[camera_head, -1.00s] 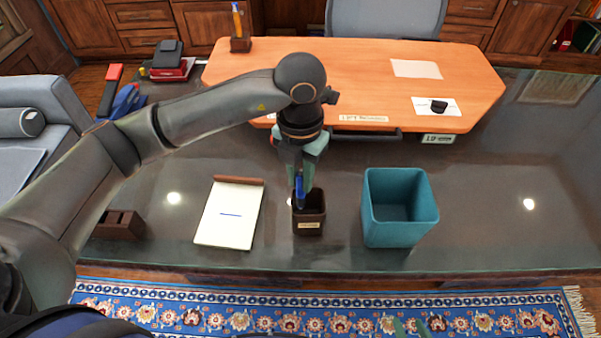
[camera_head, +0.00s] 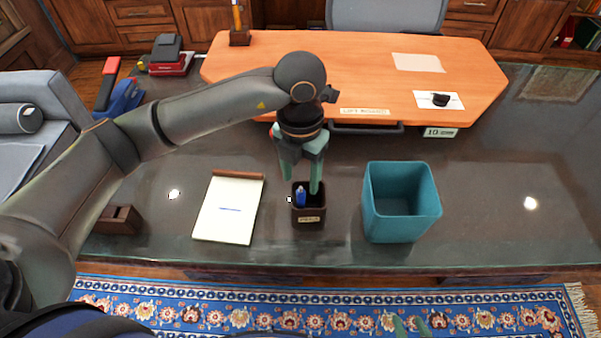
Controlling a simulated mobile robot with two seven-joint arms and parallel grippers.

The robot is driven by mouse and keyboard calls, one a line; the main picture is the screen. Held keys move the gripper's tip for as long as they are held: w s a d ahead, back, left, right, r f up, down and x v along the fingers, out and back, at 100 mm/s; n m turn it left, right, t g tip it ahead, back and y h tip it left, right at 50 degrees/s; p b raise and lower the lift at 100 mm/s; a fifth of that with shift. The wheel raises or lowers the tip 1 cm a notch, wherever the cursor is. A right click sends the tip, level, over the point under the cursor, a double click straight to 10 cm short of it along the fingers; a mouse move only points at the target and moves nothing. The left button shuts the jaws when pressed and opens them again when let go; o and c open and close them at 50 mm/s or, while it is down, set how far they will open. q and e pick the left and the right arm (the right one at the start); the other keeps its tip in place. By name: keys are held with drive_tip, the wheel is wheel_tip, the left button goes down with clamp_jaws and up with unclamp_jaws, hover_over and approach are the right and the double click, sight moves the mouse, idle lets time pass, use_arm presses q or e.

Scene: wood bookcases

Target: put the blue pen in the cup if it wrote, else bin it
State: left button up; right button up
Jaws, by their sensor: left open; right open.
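The blue pen (camera_head: 300,196) stands in the dark brown cup (camera_head: 309,214), with only its upper part showing above the rim. My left gripper (camera_head: 301,186) is open directly above the cup, its fingers apart on either side of the pen. A notepad (camera_head: 228,208) left of the cup bears a short blue line (camera_head: 230,209). The teal bin (camera_head: 401,203) stands right of the cup, and the part of its inside that I see is empty. Of my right gripper, only a teal tip (camera_head: 412,326) shows at the bottom edge.
A small dark wooden holder (camera_head: 118,220) sits left of the notepad. Behind is an orange desk top (camera_head: 350,75) with papers and another pen holder (camera_head: 239,32). A red stapler-like item and a blue one lie at back left. The dark glass table is clear right of the bin.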

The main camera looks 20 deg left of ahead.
use_arm(q)
wheel_tip(320, 180, up, 12)
drive_tip(key=shift+r, duration=0.25)
idle(0.3)
idle(0.7)
